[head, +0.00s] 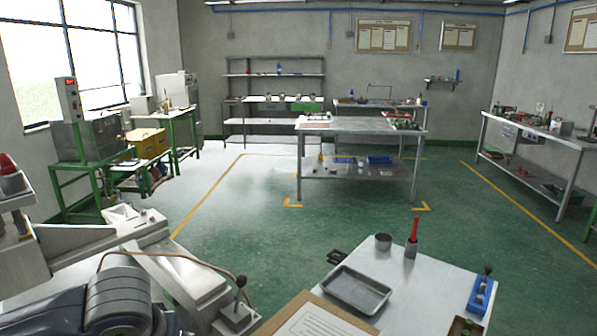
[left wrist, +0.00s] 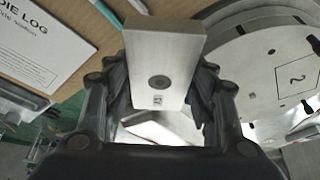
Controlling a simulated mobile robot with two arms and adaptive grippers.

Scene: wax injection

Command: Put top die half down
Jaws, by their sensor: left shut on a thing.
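My left gripper (left wrist: 160,88) is shut on a grey metal die half (left wrist: 158,50) in the left wrist view. The die half is a rectangular block with a dark round hole and a small square mark on its face. A finger presses on each side of it. A round metal plate (left wrist: 262,70) with a framed "2" lies to its right, and a brown board lies behind and to the left. I cannot tell whether the block touches a surface. The left gripper does not show clearly in the head view, and my right gripper is not in view.
A "DIE LOG" sheet (left wrist: 40,45) lies left of the block. In the head view, a metal table (head: 430,275) at the lower right holds a tray (head: 357,289), a cup (head: 383,241), a red-handled tool (head: 413,232) and a blue rack (head: 481,296). The green floor beyond is mostly clear.

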